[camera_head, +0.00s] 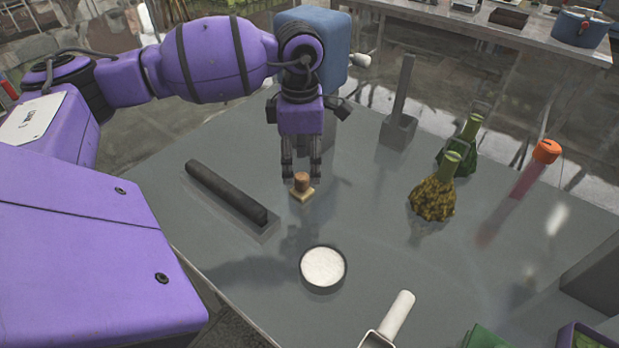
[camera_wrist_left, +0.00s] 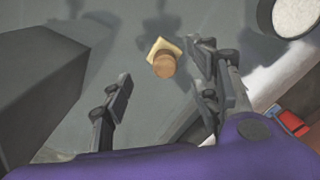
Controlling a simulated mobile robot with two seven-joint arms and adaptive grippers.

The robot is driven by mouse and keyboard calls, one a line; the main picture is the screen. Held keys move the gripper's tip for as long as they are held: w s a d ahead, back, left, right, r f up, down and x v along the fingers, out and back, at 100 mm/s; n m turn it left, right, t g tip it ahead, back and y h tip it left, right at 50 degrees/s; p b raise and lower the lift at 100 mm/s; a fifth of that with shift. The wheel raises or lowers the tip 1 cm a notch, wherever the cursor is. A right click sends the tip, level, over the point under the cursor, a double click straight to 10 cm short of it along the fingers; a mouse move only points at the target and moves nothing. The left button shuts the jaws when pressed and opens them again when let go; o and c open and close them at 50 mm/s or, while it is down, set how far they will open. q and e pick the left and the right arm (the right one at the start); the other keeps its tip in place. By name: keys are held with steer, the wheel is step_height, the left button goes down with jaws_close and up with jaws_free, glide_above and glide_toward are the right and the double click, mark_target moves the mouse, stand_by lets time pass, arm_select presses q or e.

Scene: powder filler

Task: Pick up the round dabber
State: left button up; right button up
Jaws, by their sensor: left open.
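The round dabber (camera_head: 302,183) stands on the grey table, a short brown cylinder on a pale square base. It also shows in the left wrist view (camera_wrist_left: 164,62), beyond and between the fingertips, closer to the right-hand finger. My left gripper (camera_head: 301,172) points down just behind the dabber in the head view, its two fingers apart and empty. In the left wrist view the open fingers (camera_wrist_left: 160,68) show on both sides, with the dabber not held. My right gripper is not in view.
A long dark bar (camera_head: 226,190) in a grey tray lies left of the dabber. A round dish of white powder (camera_head: 323,267) is in front, with a white-handled scoop (camera_head: 398,315) nearer. Flasks (camera_head: 434,196) and an orange-capped tube (camera_head: 535,168) stand right. A grey upright holder (camera_head: 399,125) stands behind.

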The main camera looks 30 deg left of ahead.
mark_target(301, 172)
arm_select(q)
steer(key=shift+s+f, duration=0.2)
steer(key=shift+f, duration=0.65)
steer(key=shift+a+f, duration=0.1)
steer(key=shift+f, duration=0.25)
steer(key=f, duration=0.2)
steer(key=f+p, duration=0.1)
steer(key=shift+w+a+f, duration=0.1)
steer(key=shift+w+f, duration=0.25)
steer(key=shift+f, duration=0.3)
steer(key=c, duration=1.1)
steer(key=shift+c, duration=0.3)
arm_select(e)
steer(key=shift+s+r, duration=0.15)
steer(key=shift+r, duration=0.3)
arm_select(q)
steer(key=shift+r, duration=0.15)
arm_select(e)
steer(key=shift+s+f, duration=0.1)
